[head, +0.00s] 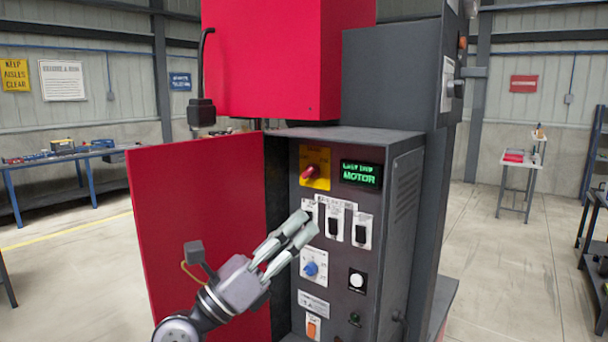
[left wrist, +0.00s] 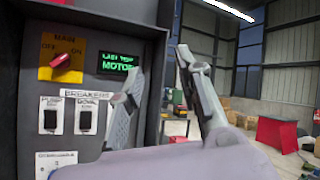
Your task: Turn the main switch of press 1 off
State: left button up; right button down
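The main switch (head: 309,172) is a red rotary handle on a yellow plate, at the upper left of the press's control panel. It also shows in the left wrist view (left wrist: 62,61), under the label MAIN, with OFF at left and ON at right. The handle is tilted with its upper end to the right, toward ON. My left gripper (head: 305,226) is below the switch, in front of the breakers, apart from the switch. In the left wrist view its two fingers (left wrist: 162,66) stand apart with nothing between them. My right gripper is not in view.
A red cabinet door (head: 200,240) stands open left of the panel. Breakers (head: 333,226), a lit green display (head: 361,174), a blue knob (head: 311,268) and a white button (head: 357,280) share the panel. A workbench (head: 70,158) stands far left.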

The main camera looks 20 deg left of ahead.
pick_arm(q)
jog(key=w+m+g, duration=0.2)
jog(key=m+g, duration=0.1)
jog(key=m, duration=0.3)
jog(key=m+y, duration=0.3)
jog(key=y, duration=0.6)
send_near(307, 173)
jog(key=shift+t, duration=0.4)
jog(key=p+x, duration=0.8)
jog(key=p, duration=0.1)
jog(key=shift+w+d+f+p, duration=0.15)
jog(key=shift+w+d+p, duration=0.05)
jog(key=shift+d+p, duration=0.1)
jog(key=shift+c, duration=0.4)
grip_shut()
jog(key=shift+f, duration=0.1)
